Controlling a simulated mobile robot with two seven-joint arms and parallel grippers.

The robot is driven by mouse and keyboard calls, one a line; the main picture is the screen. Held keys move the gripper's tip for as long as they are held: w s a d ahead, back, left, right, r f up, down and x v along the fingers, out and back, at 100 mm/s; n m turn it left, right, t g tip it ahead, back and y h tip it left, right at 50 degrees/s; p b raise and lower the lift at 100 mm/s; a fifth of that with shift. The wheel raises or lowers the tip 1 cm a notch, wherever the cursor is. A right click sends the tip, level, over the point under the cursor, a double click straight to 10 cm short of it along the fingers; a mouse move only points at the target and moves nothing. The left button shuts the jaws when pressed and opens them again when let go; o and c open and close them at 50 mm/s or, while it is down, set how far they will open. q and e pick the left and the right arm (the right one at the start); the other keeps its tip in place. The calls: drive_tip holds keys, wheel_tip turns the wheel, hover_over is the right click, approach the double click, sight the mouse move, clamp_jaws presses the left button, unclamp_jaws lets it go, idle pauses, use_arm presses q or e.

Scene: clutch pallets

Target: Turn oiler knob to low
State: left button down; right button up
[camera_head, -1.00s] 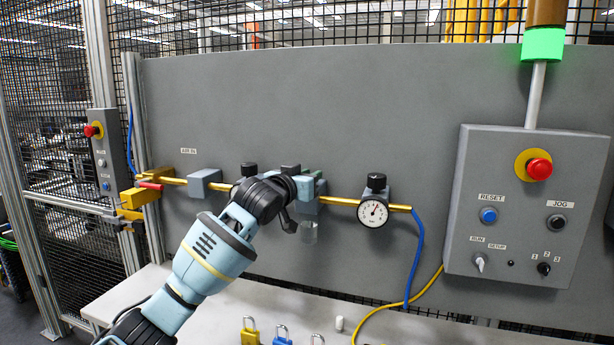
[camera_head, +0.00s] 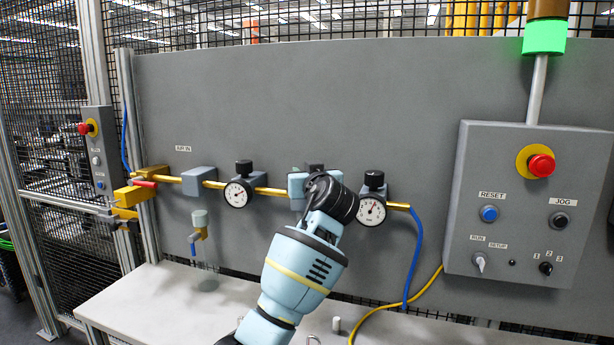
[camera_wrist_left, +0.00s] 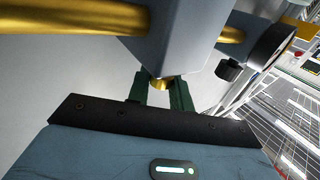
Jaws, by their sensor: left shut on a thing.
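In the left wrist view the picture is upside down. There the two green fingers (camera_wrist_left: 160,92) are shut on a small brass knob (camera_wrist_left: 160,83) that sticks out of the block (camera_wrist_left: 175,40). The knob's pointer or marks cannot be seen. My right gripper is not in view.
A gauge with a black knob (camera_head: 374,180) stands close right of my wrist; another gauge (camera_head: 238,193) is to the left. The control box (camera_head: 500,205) is at right. The table's left part (camera_head: 150,305) is clear.

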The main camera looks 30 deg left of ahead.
use_arm(q)
drive_tip(key=shift+n+g+y+b, duration=0.55)
drive_tip(key=shift+n+g+y, duration=0.5)
drive_tip(key=shift+g, duration=0.35)
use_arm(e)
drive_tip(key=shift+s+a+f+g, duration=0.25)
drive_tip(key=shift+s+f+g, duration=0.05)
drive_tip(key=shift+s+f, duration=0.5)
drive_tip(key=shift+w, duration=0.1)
use_arm(q)
drive_tip(key=c, duration=1.3)
unclamp_jaws()
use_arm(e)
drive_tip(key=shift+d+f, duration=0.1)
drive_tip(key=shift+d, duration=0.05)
